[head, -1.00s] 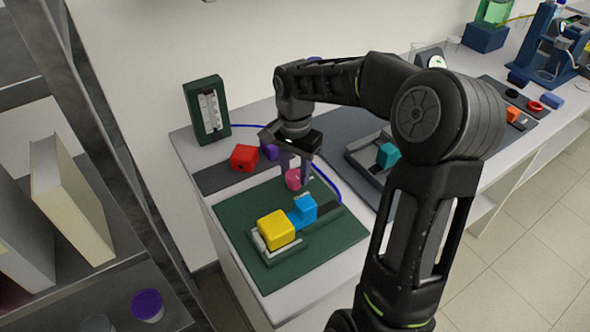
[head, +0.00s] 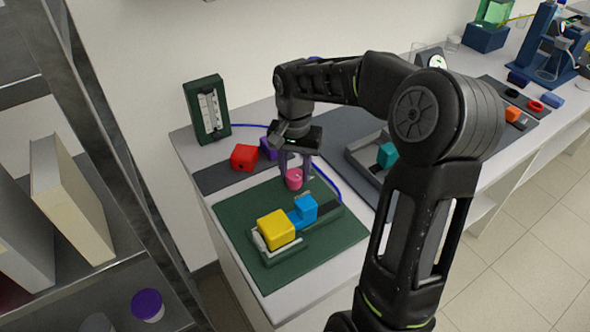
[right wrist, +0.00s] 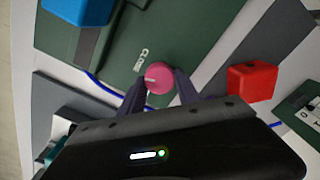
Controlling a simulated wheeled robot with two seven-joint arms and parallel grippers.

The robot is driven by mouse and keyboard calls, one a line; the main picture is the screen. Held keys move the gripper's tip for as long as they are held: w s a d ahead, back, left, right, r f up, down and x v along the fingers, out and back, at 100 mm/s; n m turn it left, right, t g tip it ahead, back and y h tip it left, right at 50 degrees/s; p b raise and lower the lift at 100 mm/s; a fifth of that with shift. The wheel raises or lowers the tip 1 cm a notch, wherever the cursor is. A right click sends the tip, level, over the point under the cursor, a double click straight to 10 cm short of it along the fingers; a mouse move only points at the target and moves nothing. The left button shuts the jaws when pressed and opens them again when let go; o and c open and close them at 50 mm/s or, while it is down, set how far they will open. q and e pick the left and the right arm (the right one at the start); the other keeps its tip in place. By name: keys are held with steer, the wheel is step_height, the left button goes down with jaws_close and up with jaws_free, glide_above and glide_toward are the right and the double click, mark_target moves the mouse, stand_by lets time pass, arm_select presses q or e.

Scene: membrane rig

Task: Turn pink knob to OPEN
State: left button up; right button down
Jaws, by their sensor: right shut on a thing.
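The pink knob (head: 293,179) stands at the back edge of the green board (head: 240,213). My right gripper (head: 294,176) reaches down from above with its fingers around the knob. In the right wrist view the pink knob (right wrist: 159,77) sits between the two fingertips (right wrist: 157,86), shut on its sides. A pale mark on the knob's top points left in that view. White lettering beginning "CLO" (right wrist: 141,60) is on the board beside the knob; the rest of the lettering is not clear. I see no OPEN label. My left gripper is not in view.
A yellow block (head: 275,229) and a blue block (head: 305,207) sit on the board in front of the knob. A teal block (head: 387,155) lies in a grey tray to the right.

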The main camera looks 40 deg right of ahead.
steer(key=n, duration=0.7)
steer(key=shift+w, duration=0.1)
steer(key=n, duration=0.4)
steer(key=shift+a, duration=0.1)
steer(key=shift+n, duration=1.7)
steer(key=c, duration=0.9)
jaws_free()
steer(key=shift+o, duration=0.2)
